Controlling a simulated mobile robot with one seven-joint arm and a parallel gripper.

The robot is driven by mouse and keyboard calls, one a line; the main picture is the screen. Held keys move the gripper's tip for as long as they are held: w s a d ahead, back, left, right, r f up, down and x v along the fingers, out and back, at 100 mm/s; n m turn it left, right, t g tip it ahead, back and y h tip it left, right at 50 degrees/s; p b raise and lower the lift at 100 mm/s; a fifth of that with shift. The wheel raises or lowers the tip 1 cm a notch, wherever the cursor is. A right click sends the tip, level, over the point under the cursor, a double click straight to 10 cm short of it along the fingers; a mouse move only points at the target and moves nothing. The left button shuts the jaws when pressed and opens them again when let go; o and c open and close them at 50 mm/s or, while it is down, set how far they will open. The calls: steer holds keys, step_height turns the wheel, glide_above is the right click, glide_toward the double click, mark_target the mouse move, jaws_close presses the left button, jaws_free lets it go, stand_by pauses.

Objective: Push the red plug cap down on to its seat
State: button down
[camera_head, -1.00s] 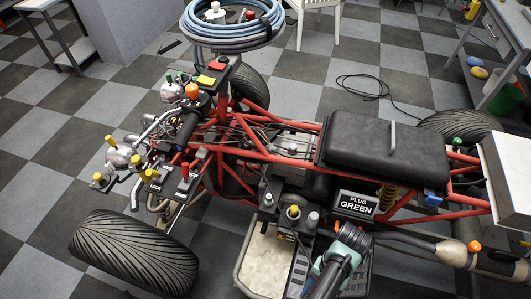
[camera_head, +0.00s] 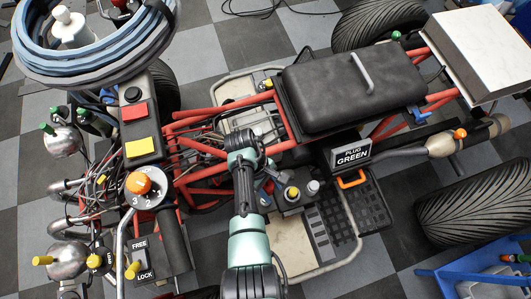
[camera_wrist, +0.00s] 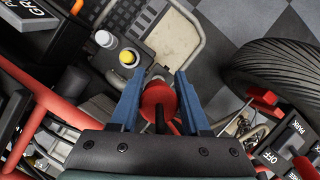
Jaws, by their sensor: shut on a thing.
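A round red piece, which looks like the red plug cap (camera_wrist: 158,98), is between the two blue fingers of my gripper (camera_wrist: 158,84) in the wrist view. The fingers are shut on it, one on each side. A dark rod or cable runs across its near side. The seat under the cap is hidden, so I cannot tell whether they touch. In the head view my arm reaches over the middle of the quad's red frame (camera_head: 200,186). The cap cannot be made out there.
A yellow-topped cap (camera_wrist: 127,57) and a grey cap (camera_wrist: 104,39) stand close beyond the fingers. The black seat (camera_head: 350,85) and a PLUG GREEN box (camera_head: 351,155) are to the right. Red frame tubes surround the work spot. A coiled hose (camera_head: 95,50) is at upper left.

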mark_target(268, 185)
steer(key=n, duration=0.2)
steer(key=f+n+t, duration=0.1)
steer(key=f+n+t+h+b, duration=0.1)
steer(key=n, duration=0.1)
steer(key=shift+w+d+n, duration=0.1)
steer(key=shift+w+n, duration=0.15)
steer(key=shift+n, duration=0.05)
steer(key=n, duration=0.1)
steer(key=n+t, duration=0.1)
steer(key=n, duration=0.1)
steer(key=n+t+b, duration=0.1)
steer(key=n, duration=0.1)
steer(key=shift+w+d+f, duration=0.1)
steer(key=shift+w+f, duration=0.1)
steer(key=shift+f, duration=0.15)
steer(key=n+t, duration=0.1)
steer(key=n, duration=0.2)
steer(key=a+n+t+y+b, duration=0.1)
steer(key=n, duration=0.2)
steer(key=w+n+y, duration=0.1)
steer(key=n, duration=0.1)
steer(key=shift+w+a+f+n+t, duration=0.1)
steer(key=shift+a+n+t, duration=0.05)
steer(key=shift+n+t, duration=0.25)
steer(key=shift+r, duration=0.2)
step_height(268, 185, down, 6)
steer(key=b, duration=0.4)
steer(key=shift+p, duration=0.75)
steer(key=shift+f+b, duration=2.05)
steer(key=shift+f, duration=0.6)
